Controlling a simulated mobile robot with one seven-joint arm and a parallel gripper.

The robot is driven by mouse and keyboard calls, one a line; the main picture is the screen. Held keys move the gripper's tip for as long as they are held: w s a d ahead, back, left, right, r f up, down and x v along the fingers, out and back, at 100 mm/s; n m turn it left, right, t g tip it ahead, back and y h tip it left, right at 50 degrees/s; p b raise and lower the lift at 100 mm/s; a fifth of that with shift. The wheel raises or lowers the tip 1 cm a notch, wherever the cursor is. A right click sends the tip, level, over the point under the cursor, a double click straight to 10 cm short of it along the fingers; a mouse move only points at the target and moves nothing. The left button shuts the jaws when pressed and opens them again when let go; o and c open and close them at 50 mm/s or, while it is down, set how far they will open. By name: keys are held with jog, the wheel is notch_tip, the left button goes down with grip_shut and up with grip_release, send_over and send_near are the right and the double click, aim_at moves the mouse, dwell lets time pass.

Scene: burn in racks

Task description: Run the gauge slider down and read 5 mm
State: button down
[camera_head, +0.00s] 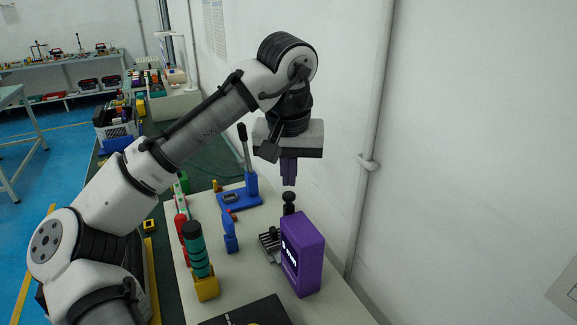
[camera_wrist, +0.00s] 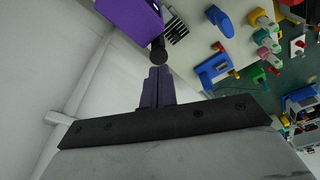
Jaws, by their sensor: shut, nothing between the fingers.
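The gauge is a purple box (camera_head: 303,252) on the bench, with white marks on its dark face too small to read. A black knob (camera_head: 289,203) stands up behind the box, and I take it to be the slider's top. My gripper (camera_head: 288,183) points down just above the knob, its purple fingers shut and empty. In the wrist view the fingertips (camera_wrist: 159,69) are close to the black knob (camera_wrist: 158,50), with the purple box (camera_wrist: 133,16) beyond it. Whether the tips touch the knob I cannot tell.
A grey ribbed block (camera_head: 269,241) sits beside the gauge. A dark panel (camera_head: 250,313) lies in front. The white wall (camera_head: 460,150) is close on the right.

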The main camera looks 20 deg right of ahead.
jog(key=shift+r+p, duration=1.25)
jog(key=shift+r, duration=2.8)
jog(key=shift+s+f, duration=0.1)
